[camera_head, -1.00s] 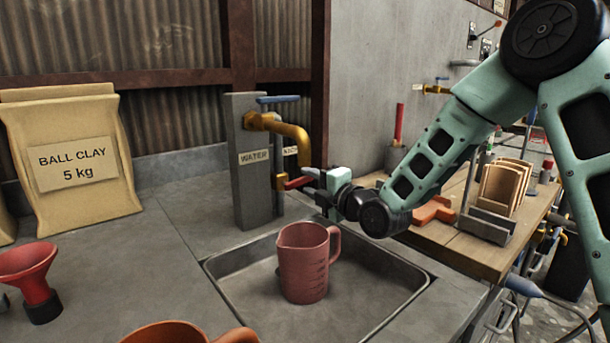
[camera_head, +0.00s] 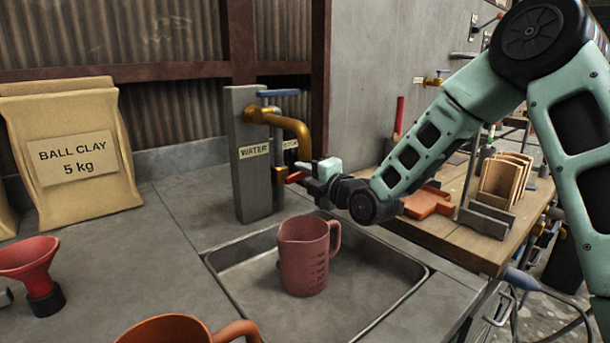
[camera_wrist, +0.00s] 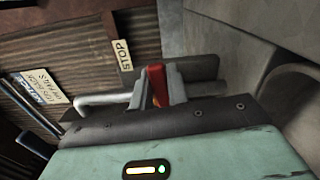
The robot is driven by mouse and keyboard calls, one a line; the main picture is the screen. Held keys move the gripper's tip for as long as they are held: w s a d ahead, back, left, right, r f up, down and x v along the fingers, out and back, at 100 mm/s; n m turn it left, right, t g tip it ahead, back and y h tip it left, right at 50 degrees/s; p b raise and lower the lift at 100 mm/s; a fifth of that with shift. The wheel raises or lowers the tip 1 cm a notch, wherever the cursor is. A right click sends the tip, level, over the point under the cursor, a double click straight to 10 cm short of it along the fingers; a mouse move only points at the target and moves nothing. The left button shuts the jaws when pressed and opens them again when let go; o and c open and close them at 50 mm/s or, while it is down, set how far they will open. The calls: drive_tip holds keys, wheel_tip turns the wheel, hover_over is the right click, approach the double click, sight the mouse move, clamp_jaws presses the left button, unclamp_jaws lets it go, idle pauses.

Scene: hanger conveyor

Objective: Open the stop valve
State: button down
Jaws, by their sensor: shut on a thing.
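The stop valve's red lever (camera_head: 294,178) sits low on the brass pipe beside the grey post (camera_head: 252,185). My gripper (camera_head: 308,174) reaches it from the right. In the wrist view the red lever (camera_wrist: 157,86) stands between the two grey fingers of my gripper (camera_wrist: 160,88), which are shut on it. A STOP label (camera_wrist: 122,55) shows on the wall side in the wrist view; in the head view it is partly hidden behind the brass spout (camera_head: 295,130). The valve body is mostly hidden, so its exact opening cannot be told.
A blue lever (camera_head: 278,93) tops the WATER tap. A pink measuring jug (camera_head: 303,262) stands in the sink tray (camera_head: 385,298) below my gripper. A workbench (camera_head: 455,240) with wooden boards lies to the right. A clay bag (camera_head: 75,150) stands at left.

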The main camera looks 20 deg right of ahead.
sight(300, 172)
drive_tip(key=shift+b, duration=0.3)
drive_tip(key=n+b, duration=0.1)
drive_tip(key=b, duration=0.1)
drive_tip(key=n+b, duration=0.1)
drive_tip(key=b, duration=0.1)
drive_tip(key=shift+a+r+n+b, duration=0.2)
drive_tip(key=shift+r+n+b, duration=0.1)
drive_tip(key=shift+n, duration=0.1)
drive_tip(key=n+b, duration=0.1)
drive_tip(key=b, duration=0.1)
drive_tip(key=n+b, duration=0.1)
drive_tip(key=b, duration=0.1)
drive_tip(key=shift+s+a+r, duration=0.15)
drive_tip(key=shift+r, duration=0.25)
drive_tip(key=n+b, duration=0.1)
drive_tip(key=b, duration=0.1)
drive_tip(key=r+n+b, duration=0.1)
drive_tip(key=n+b, duration=0.1)
drive_tip(key=b, duration=0.1)
drive_tip(key=shift+s+a+r+n, duration=0.15)
drive_tip(key=shift+a+r+n, duration=0.05)
drive_tip(key=shift+a+n, duration=0.1)
drive_tip(key=shift+r, duration=0.1)
drive_tip(key=c, duration=1.4)
unclamp_jaws()
drive_tip(key=shift+o, duration=0.2)
drive_tip(key=v, duration=1.7)
drive_tip(key=shift+s+p, duration=0.2)
drive_tip(key=shift+p, duration=0.15)
